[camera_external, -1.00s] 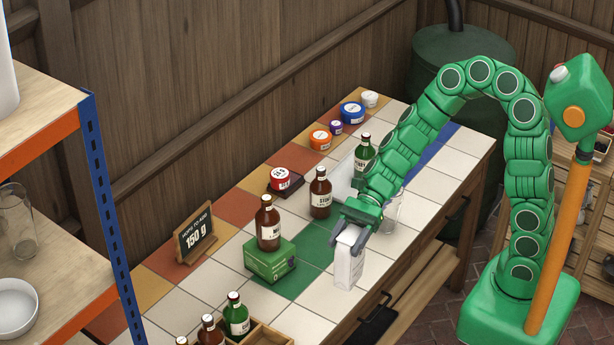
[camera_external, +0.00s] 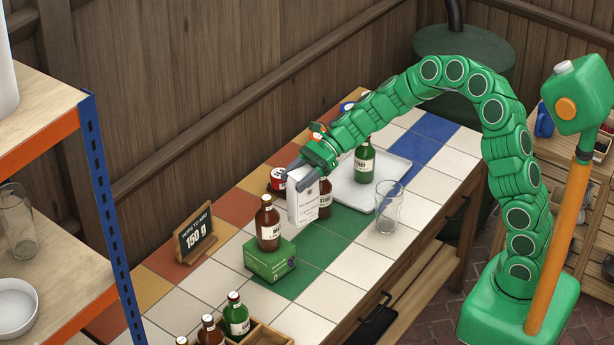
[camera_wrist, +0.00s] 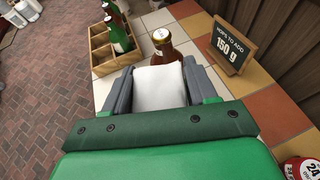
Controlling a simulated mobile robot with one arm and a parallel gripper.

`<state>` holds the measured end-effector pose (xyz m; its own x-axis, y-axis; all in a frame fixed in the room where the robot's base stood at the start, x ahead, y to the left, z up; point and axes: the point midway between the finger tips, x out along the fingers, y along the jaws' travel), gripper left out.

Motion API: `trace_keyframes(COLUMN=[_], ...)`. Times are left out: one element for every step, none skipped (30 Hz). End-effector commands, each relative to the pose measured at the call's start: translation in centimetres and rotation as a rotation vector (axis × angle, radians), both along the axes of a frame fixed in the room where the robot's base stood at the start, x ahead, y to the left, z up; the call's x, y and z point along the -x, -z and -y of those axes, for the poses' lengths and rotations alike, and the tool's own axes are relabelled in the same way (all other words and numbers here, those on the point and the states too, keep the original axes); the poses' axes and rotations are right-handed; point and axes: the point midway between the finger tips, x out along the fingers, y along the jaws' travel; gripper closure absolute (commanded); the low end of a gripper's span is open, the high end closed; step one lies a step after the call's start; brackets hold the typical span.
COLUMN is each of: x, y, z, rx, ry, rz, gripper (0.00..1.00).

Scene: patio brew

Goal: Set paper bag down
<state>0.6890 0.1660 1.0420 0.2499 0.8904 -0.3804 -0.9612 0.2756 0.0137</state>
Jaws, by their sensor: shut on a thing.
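The white paper bag (camera_external: 303,206) is upright with printed text on its front. My gripper (camera_external: 306,172) is shut on its top and holds it in front of a brown bottle (camera_external: 325,200), which it partly hides. In the wrist view the bag (camera_wrist: 160,87) sits between the two grey fingers of my gripper (camera_wrist: 159,82). The bag's base appears raised off the tiles, but its exact height I cannot tell.
A brown bottle (camera_external: 268,222) stands on a green box (camera_external: 270,262) left of the bag. A chalkboard sign (camera_external: 195,238) reads 150 g. White tiles (camera_external: 350,262) in front are clear.

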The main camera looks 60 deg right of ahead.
Motion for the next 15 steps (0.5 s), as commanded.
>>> trace_keyframes(x=[-1.4, -2.1, -3.0, -3.7, -4.3, -5.0, -5.4, -5.9, -6.4, -6.7, -7.0, -7.3, -7.5, -7.6, -7.8], y=[0.0, -0.1, -0.2, -0.3, -0.3, -0.3, -0.2, -0.2, -0.3, -0.3, -0.4, -0.5, -0.5, -0.5, -0.5], z=[1.2, 1.7, 2.5, 3.1, 3.6, 4.2, 4.6, 5.0, 5.5, 5.8, 6.1, 6.4, 6.5, 6.6, 6.8], rx=[0.001, 0.001, 0.002, 0.003, 0.005, 0.005, 0.005, 0.006, 0.007, 0.007, 0.007, 0.008, 0.008, 0.008, 0.009], ry=[0.02, 0.03, 0.043, 0.053, 0.062, 0.073, 0.08, 0.085, 0.093, 0.098, 0.102, 0.107, 0.109, 0.111, 0.113], rz=[0.004, 0.003, 0.005, 0.008, 0.009, 0.008, 0.008, 0.008, 0.009, 0.01, 0.01, 0.012, 0.013, 0.012, 0.013], gripper=[1.0, 1.0, 1.0, 1.0, 1.0, 1.0, 1.0, 1.0, 1.0, 1.0, 1.0, 1.0, 1.0, 1.0, 1.0])
